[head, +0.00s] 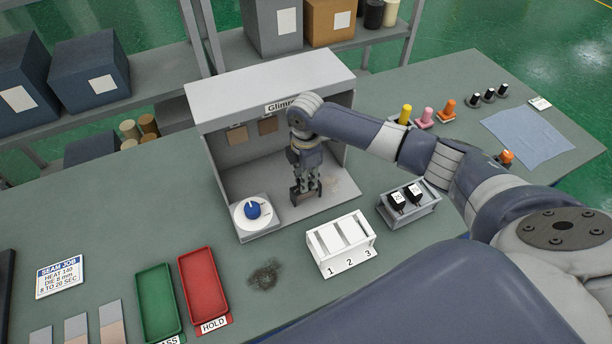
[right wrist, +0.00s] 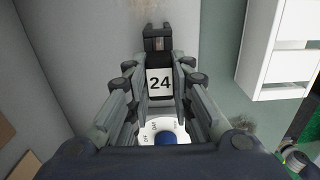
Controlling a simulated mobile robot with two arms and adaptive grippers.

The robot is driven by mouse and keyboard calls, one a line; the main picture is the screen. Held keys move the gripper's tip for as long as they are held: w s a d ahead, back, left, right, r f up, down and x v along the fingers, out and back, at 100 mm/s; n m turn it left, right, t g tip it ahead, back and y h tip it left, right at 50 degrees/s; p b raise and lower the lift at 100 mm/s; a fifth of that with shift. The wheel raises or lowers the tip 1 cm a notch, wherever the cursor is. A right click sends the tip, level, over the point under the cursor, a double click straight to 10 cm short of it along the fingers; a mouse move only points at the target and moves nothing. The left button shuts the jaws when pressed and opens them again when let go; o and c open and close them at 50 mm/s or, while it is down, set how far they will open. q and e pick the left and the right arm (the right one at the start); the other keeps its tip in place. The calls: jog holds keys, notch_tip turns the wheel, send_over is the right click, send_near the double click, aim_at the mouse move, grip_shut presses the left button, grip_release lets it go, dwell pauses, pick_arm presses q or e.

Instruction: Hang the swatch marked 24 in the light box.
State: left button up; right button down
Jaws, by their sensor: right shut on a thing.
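The light box (head: 342,84) is a grey, open-fronted booth on the bench. Two brown swatches, a left one (head: 237,135) and a right one (head: 268,125), hang at its upper back. My right gripper (head: 306,192) is inside the box, low in its right half, pointing down. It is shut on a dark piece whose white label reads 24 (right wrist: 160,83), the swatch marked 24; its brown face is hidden. The swatch is upright between the fingers; whether it touches the floor I cannot tell. My left gripper is not in view.
A white dial with a blue knob (head: 253,209) stands at the box's front left. A white rack numbered 1 to 3 (head: 340,245) is in front. A grey holder (head: 420,215) with two black labelled pieces stands right. Green (head: 157,300) and red (head: 203,285) trays lie left.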

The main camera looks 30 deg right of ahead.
jog(key=c, duration=1.3)
grip_release()
jog(key=shift+c, duration=0.2)
notch_tip(320, 180, up, 12)
